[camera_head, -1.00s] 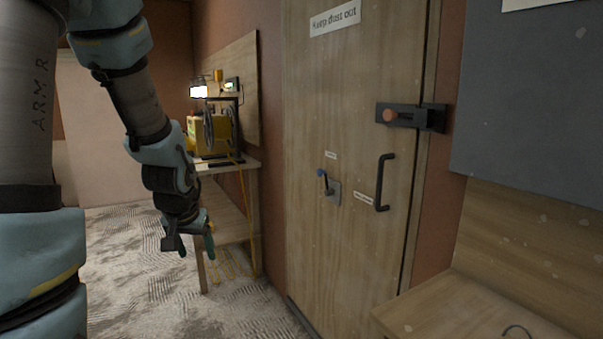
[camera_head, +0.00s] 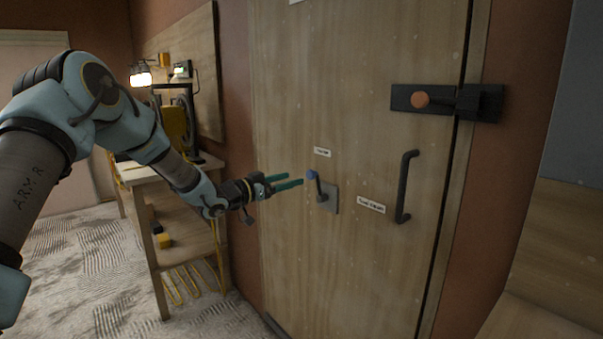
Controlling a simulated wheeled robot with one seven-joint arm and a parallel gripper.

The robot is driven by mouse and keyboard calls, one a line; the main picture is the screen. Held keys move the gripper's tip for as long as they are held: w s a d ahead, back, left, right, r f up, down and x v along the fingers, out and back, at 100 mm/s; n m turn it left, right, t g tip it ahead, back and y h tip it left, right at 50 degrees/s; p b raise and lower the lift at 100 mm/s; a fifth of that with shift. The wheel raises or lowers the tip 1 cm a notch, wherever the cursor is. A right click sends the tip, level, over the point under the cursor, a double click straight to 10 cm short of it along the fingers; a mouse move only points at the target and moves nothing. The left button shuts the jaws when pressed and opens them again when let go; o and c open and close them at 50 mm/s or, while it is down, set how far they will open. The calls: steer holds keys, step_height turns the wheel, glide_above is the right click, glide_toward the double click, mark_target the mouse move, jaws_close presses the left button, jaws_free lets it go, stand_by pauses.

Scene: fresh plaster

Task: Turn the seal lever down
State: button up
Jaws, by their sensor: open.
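The seal lever (camera_head: 318,187) is a dark handle with a blue knob at its upper end, on a grey square plate on the wooden door (camera_head: 350,270). The lever points up, tilted slightly left. My gripper (camera_head: 302,181) comes in from the left with its two green fingers open. The fingertips are just left of the blue knob in the picture. I cannot tell whether they touch it. A small label (camera_head: 322,152) is above the lever.
A dark door handle (camera_head: 405,187) is right of the lever, with a label (camera_head: 371,205) beside it. A wooden bench (camera_head: 186,250) with equipment stands at the left.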

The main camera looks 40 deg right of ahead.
mark_target(309, 174)
steer(key=d, duration=0.3)
steer(key=d+p, duration=0.1)
steer(key=d, duration=0.2)
steer(key=d+p, duration=0.1)
steer(key=d, duration=0.1)
steer(key=shift+s+d, duration=0.25)
steer(key=shift+d, duration=0.15)
steer(key=shift+c, duration=0.2)
jaws_close()
stand_by(0.7)
